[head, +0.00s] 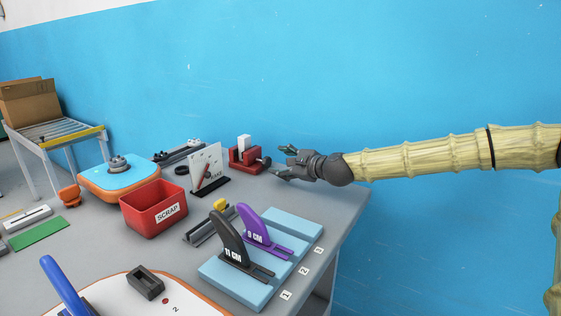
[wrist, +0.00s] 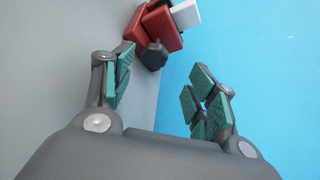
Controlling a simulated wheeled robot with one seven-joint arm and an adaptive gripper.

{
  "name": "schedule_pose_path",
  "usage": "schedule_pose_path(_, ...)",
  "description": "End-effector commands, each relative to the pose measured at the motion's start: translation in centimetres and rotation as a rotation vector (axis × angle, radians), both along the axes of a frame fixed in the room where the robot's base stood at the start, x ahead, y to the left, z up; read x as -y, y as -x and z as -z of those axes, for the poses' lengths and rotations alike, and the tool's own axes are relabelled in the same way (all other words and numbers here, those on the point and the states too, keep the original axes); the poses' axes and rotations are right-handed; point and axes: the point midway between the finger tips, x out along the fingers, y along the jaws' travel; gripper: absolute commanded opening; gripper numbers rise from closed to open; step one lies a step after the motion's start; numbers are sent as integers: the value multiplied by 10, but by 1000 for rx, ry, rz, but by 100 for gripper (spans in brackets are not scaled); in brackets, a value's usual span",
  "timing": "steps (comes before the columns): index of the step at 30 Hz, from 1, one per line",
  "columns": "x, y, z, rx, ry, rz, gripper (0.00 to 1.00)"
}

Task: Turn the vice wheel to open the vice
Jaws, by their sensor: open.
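A red vice (head: 245,157) stands near the back right of the grey table, with a white block (head: 244,143) upright in its jaws. Its dark wheel (head: 266,162) is on its right side, facing my gripper. My gripper (head: 282,161) is open and empty, just right of the wheel, with its fingers pointing at the vice. In the wrist view the vice (wrist: 160,25) is at the top, and the dark wheel (wrist: 154,55) lies ahead of my open fingers (wrist: 160,85), nearer the left finger. A gap shows between the fingers and the wheel.
A white upright panel (head: 207,165) stands left of the vice. A red SCRAP bin (head: 140,214) and a light blue board with black and purple fins (head: 222,290) are nearer the front. The blue wall (head: 330,70) is behind; the table's right edge runs below my arm.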

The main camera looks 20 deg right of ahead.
Motion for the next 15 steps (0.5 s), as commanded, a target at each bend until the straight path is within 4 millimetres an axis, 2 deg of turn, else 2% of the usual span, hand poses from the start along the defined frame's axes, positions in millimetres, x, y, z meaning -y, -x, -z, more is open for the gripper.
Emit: schedule_pose_path(15,11,24,-10,-1,-2,1,57)
